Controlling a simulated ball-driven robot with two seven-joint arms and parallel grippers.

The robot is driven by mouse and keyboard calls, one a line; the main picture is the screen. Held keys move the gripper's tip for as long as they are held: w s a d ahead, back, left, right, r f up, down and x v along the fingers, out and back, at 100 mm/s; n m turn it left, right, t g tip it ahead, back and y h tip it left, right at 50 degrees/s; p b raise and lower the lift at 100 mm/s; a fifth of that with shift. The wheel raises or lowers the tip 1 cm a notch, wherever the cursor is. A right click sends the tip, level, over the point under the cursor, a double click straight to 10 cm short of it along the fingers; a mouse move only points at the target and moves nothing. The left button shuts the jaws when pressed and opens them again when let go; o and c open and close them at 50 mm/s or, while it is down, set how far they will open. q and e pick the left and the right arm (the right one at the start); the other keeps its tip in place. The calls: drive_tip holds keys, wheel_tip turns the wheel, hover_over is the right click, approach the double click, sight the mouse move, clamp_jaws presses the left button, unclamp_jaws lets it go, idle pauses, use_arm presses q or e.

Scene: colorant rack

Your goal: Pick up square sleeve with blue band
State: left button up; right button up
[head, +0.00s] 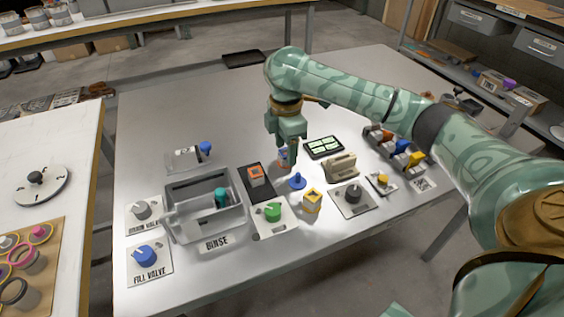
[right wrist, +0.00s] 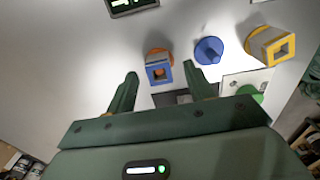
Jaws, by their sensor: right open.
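The square sleeve with a blue band (right wrist: 158,72) stands on the table, with a square opening and an orange round part showing behind it in the right wrist view. In the head view it is mostly hidden beneath my right gripper (head: 287,140). My right gripper's two fingers (right wrist: 160,88) are open and point toward the sleeve. The sleeve shows in the gap between the fingertips, nearer neither one clearly, and contact cannot be seen. My left gripper is not in view.
A grey rinse bin (head: 180,190) is to the left. A beige block (head: 342,167) and a dark screen (head: 323,147) are to the right.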

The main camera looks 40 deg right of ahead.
wheel_tip(320, 180, down, 2)
drive_tip(key=shift+w+f+b, duration=0.15)
drive_tip(key=shift+f+b, duration=0.1)
drive_tip(key=shift+b, duration=0.2)
drive_tip(key=shift+r, duration=0.25)
drive_tip(key=c, duration=1)
drive_tip(key=shift+r, duration=0.1)
